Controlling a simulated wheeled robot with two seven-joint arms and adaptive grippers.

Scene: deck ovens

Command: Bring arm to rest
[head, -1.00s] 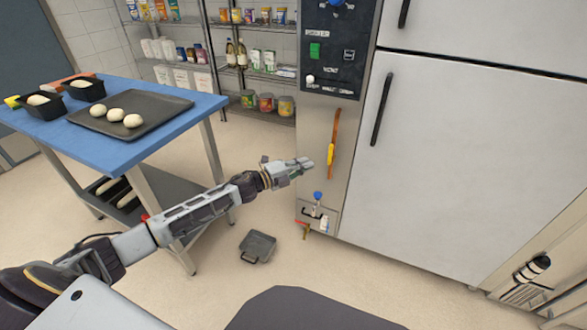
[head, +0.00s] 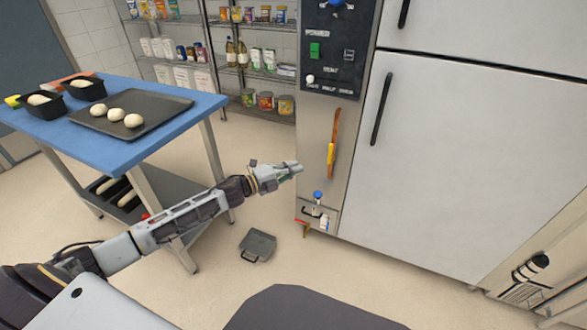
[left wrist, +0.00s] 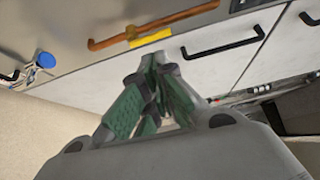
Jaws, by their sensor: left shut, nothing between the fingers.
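My left arm reaches in from the lower left in the head view. My left gripper (head: 293,169) is shut and empty, in the air just left of the oven front. In the left wrist view its green-padded fingers (left wrist: 157,62) meet at the tips, below the orange handle with a yellow band. My right gripper is in neither view.
The oven front (head: 460,160) has black door handles, an orange handle (head: 333,143) and a control panel (head: 335,50). A blue-topped table (head: 115,148) with a dough tray (head: 160,118) stands left. A grey case (head: 258,246) lies on the floor. Shelves (head: 250,72) stand behind.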

